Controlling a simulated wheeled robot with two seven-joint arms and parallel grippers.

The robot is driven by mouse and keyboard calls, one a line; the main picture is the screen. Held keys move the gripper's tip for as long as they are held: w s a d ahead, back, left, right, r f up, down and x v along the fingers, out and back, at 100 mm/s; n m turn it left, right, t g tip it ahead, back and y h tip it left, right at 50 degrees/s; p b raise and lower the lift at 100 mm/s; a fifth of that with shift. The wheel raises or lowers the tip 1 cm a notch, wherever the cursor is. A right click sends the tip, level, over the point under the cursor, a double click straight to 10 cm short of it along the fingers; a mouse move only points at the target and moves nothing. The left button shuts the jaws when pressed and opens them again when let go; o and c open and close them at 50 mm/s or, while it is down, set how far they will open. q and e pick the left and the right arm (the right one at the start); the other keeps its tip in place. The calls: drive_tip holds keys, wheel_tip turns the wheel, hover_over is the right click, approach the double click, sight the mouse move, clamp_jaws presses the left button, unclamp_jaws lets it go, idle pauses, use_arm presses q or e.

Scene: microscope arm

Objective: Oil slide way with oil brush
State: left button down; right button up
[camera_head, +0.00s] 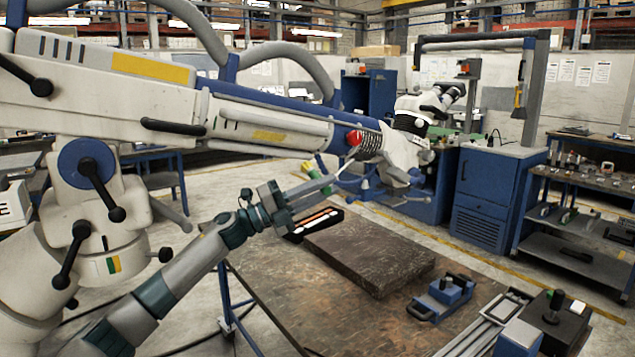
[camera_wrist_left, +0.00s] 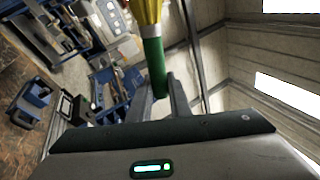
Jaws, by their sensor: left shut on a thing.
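My left gripper (camera_head: 316,184) is raised over the far left part of the table, close below the microscope arm (camera_head: 270,118). In the left wrist view, the gripper (camera_wrist_left: 160,97) is shut on the green handle of the oil brush (camera_wrist_left: 154,62). A yellow part sits beyond the handle, at the top edge. In the head view the brush is small and hard to make out at the fingertips. The white and blue microscope arm has a dark ribbed section and a red part near its microscope end. I cannot tell for certain which surface is the slide way.
A dark slab (camera_head: 370,250) lies on the brown table (camera_head: 300,300). A blue tool (camera_head: 446,293) and metal bars (camera_head: 477,335) are at the right, beside a black box with a knob (camera_head: 553,318). The table front is clear.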

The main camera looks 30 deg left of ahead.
sight(309, 166)
use_arm(q)
drive_tip(key=shift+a+r, duration=0.1)
idle(0.5)
drive_tip(key=shift+w+a+r+p, duration=0.3)
drive_tip(key=shift+w+a+r, duration=0.35)
drive_tip(key=shift+a, duration=0.2)
drive_tip(key=shift+w+a+r+p, duration=0.3)
drive_tip(key=shift+w+a+r, duration=0.2)
drive_tip(key=shift+a+r, duration=0.3)
drive_tip(key=shift+w+a+r+p, duration=0.3)
drive_tip(key=shift+w+a+r, duration=0.3)
drive_tip(key=shift+a, duration=0.35)
drive_tip(key=shift+w+a+r, duration=0.35)
drive_tip(key=shift+a+r, duration=0.1)
drive_tip(key=shift+a, duration=0.15)
drive_tip(key=s, duration=0.1)
drive_tip(key=s+a, duration=0.1)
drive_tip(key=s+r, duration=0.1)
drive_tip(key=shift+s+a, duration=0.25)
drive_tip(key=shift+s, duration=0.1)
drive_tip(key=shift+w, duration=0.2)
